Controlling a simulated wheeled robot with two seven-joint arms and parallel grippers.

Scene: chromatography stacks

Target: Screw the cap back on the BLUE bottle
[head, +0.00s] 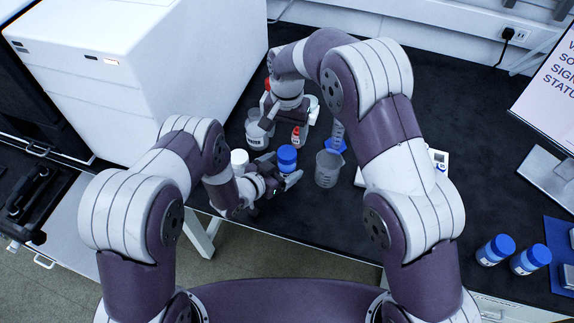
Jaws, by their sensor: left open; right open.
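A bottle with a blue cap-like top (287,156) stands upright near the table's front edge. Whether that top is fully seated cannot be told. My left gripper (283,180) is open, low beside this bottle, with its fingers close to the bottle's lower part; contact cannot be made out. My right gripper (291,117) is open behind the bottle, above the table and near a small red-and-white bottle (298,135). Its fingertips are partly hidden. Two more blue-capped bottles (495,249) (530,260) stand at the right front.
A grey beaker (328,168) stands just right of the bottle. A blue-based cylinder (337,143) is behind it. A labelled container (257,133) and a white-topped item (239,158) are on the left. A big white instrument (150,70) bounds the left.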

